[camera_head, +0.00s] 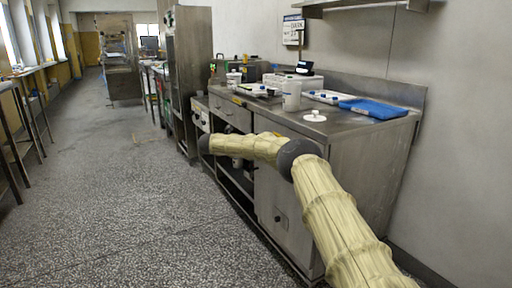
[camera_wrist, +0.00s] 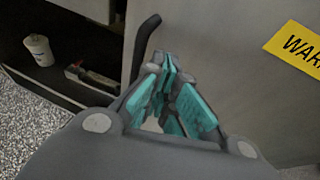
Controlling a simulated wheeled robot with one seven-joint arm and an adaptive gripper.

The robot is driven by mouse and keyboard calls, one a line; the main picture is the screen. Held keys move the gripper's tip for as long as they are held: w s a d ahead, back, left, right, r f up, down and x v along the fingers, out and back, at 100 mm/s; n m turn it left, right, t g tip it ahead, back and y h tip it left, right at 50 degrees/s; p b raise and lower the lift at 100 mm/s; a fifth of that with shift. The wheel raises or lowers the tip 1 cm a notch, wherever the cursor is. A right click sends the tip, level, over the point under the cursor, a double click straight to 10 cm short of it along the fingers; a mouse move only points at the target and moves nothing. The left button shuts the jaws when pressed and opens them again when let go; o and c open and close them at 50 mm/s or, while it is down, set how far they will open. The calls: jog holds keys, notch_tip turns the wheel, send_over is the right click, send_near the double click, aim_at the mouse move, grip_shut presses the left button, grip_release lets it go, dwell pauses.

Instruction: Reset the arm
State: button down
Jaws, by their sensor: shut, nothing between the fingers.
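My arm (camera_head: 335,215) wears a pale yellow sleeve and reaches from the lower right corner of the head view toward the front of the steel counter. It bends at a dark joint. My gripper (camera_wrist: 169,70) shows in the wrist view, with teal-padded fingers drawn together at the tips and nothing held. It is close in front of a grey cabinet face. In the head view I cannot make out the fingers.
The steel counter (camera_head: 345,127) carries a blue tray (camera_head: 374,109), a white jug (camera_head: 291,96) and a white lid (camera_head: 314,116). A black handle (camera_wrist: 143,45) and open shelf with a white bottle (camera_wrist: 39,50) are near my gripper.

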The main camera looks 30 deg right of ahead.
jog(key=v, duration=0.7)
jog(key=shift+f, duration=0.2)
